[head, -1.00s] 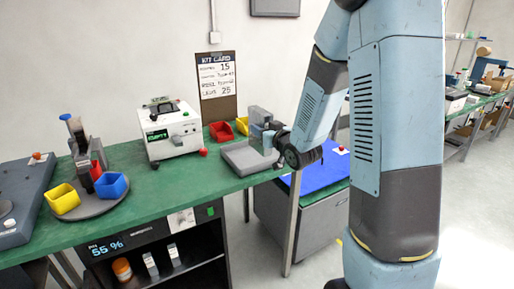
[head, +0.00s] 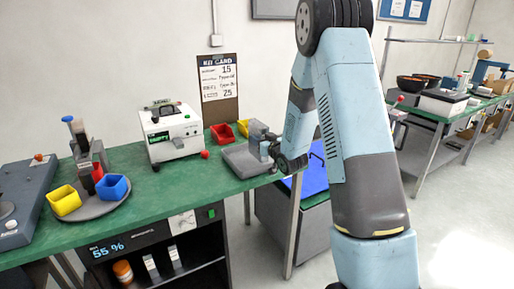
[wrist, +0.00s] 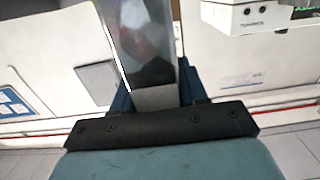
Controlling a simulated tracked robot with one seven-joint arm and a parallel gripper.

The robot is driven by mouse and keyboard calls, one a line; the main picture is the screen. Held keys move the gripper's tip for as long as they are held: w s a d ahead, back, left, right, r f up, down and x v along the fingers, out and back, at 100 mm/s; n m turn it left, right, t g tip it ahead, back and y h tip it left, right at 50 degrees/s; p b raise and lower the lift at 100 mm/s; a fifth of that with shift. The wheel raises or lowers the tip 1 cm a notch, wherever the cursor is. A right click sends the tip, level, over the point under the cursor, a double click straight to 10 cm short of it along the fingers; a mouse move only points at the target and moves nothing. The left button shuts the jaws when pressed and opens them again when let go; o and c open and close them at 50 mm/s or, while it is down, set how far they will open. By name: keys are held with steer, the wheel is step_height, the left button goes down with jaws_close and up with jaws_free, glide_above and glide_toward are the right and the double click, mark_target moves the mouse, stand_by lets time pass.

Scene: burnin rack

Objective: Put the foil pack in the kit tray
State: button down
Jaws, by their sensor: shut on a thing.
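My gripper (head: 268,150) is at the right side of the grey kit tray (head: 236,165) on the green bench, close over its rim. In the wrist view my gripper (wrist: 155,93) has its blue fingers on both sides of a shiny grey foil pack (wrist: 146,50) and is shut on it. In the head view the pack appears as a small grey upright shape (head: 257,131) at the gripper, over or behind the tray. I cannot tell whether it touches the tray.
Red (head: 222,134) and yellow (head: 242,128) bins stand behind the tray. A white tester (head: 172,133) stands to its left. Farther left, a round turntable (head: 100,208) carries yellow and blue bins. A blue-topped cabinet (head: 313,178) stands right of the bench.

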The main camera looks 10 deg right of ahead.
steer(key=shift+w+f, duration=0.25)
steer(key=shift+f, duration=1.5)
steer(key=c, duration=0.6)
jaws_free()
steer(key=shift+f, duration=0.1)
